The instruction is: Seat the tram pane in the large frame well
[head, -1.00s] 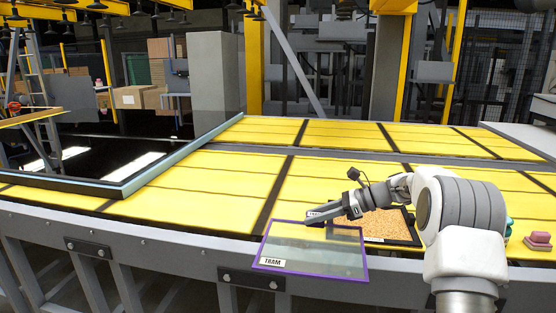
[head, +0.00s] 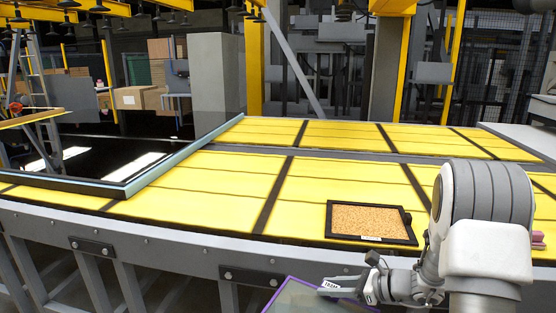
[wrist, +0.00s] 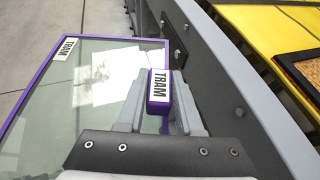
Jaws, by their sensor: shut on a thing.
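The tram pane (head: 305,301) is a clear sheet with a purple rim, low in the head view and cut off by its lower edge. My gripper (head: 338,289) is shut on the pane's purple tab, marked TRAM. The wrist view shows the tab (wrist: 159,88) between the fingers and the glass (wrist: 105,85) to the left, with a second TRAM label. A black frame with a cork-coloured floor (head: 345,238), apparently the large frame well, lies on the yellow table. Its label is too small to read. The pane is apart from it, outside the table's front edge.
The grey front rail (head: 180,237) of the table runs close beside the pane. A black glossy panel with a pale rim (head: 150,179) lies at the left. A pink thing (head: 538,240) is partly behind my arm. The yellow table middle (head: 200,185) is clear.

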